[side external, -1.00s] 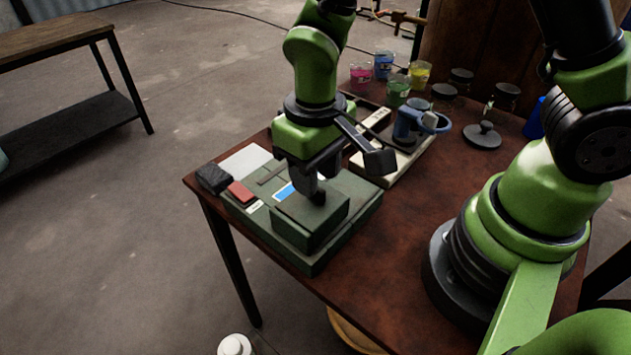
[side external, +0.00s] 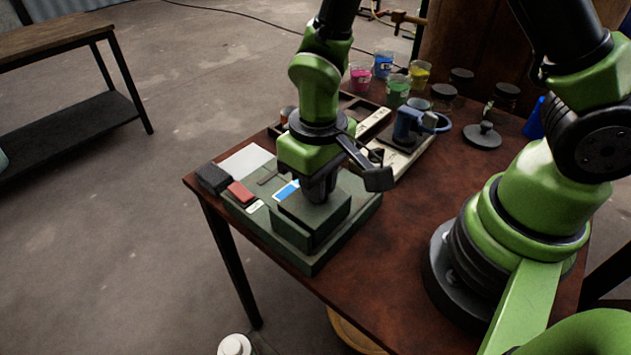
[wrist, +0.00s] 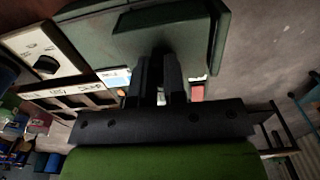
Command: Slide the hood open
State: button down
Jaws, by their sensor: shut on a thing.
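The hood (side external: 297,222) is a dark green box on top of a wider green machine base (side external: 365,207) at the table's front left corner. My gripper (side external: 318,197) is at the top of the hood, fingers pointing down, shut on the hood's small dark knob. The fingers hide the knob in the side view. In the wrist view my gripper (wrist: 161,72) has its two fingers close together against the knob, with the green hood (wrist: 110,38) spread behind them. A blue display (side external: 286,190) shows on the base beside the hood.
A red block (side external: 240,192) and a black block (side external: 213,178) lie at the left edge. Bare tabletop (side external: 400,230) lies to the right.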

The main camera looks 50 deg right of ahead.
jog(key=d, duration=1)
jog(key=shift+d, duration=0.15)
jog(key=c, duration=1.2)
grip_release()
notch_tip(320, 180, up, 10)
